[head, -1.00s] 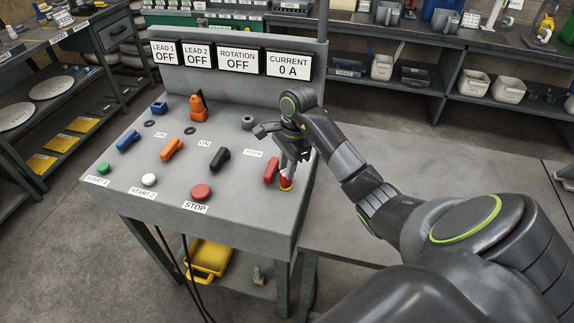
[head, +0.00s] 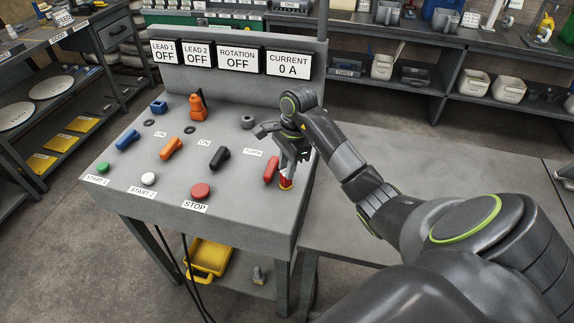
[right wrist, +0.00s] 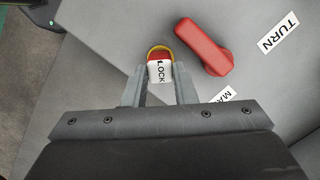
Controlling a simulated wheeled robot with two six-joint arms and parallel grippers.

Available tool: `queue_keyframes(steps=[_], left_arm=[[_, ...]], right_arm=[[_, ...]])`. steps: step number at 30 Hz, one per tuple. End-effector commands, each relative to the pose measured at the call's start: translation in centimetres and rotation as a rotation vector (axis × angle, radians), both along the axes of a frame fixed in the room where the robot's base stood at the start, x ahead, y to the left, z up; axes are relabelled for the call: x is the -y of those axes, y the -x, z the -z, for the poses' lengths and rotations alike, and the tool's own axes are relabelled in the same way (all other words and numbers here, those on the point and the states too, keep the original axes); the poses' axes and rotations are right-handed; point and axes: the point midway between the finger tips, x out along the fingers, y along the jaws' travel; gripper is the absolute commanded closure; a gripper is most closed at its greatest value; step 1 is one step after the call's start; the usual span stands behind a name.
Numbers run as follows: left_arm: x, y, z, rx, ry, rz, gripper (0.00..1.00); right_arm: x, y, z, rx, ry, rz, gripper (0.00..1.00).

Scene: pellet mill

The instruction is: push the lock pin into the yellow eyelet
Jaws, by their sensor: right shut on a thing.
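The lock pin (right wrist: 160,72), a red piece with a white LOCK tag, is between the fingers of my right gripper (right wrist: 158,82), which is shut on it. In the head view my right gripper (head: 288,172) reaches down over the panel's right front. The yellow eyelet (right wrist: 158,48) shows as a rim around the far end of the pin; it also shows in the head view (head: 286,185). The pin's tip is hidden, so I cannot tell how deep it sits. My left gripper is not in view.
A red rotary handle (right wrist: 205,47) marked TURN stands just right of the pin in the wrist view. The grey panel (head: 235,190) also carries a red STOP button (head: 201,190), a black handle (head: 219,157) and an orange handle (head: 171,149). Displays read OFF and 0 A.

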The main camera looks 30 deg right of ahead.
Motion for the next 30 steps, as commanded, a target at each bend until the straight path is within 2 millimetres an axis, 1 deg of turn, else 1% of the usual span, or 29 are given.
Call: queue_keyframes(steps=[8, 9, 14, 20, 25, 30], left_arm=[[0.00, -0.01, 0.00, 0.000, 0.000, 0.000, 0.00], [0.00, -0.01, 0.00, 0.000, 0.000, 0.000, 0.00], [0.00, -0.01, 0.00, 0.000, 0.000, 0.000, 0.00], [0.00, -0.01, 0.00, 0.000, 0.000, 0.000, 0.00], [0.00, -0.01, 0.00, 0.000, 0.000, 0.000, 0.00], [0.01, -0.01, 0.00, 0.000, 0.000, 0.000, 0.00]], right_arm=[[-0.02, -0.01, -0.02, 0.001, 0.000, 0.000, 1.00], [-0.02, -0.01, -0.02, 0.001, 0.000, 0.000, 0.71], [-0.02, -0.01, -0.02, 0.000, 0.000, 0.000, 0.50], [-0.02, -0.01, -0.01, 0.000, 0.000, 0.000, 0.50], [-0.02, 0.01, 0.03, 0.000, 0.000, 0.000, 0.28], [-0.01, 0.01, 0.02, 0.000, 0.000, 0.000, 0.28]])
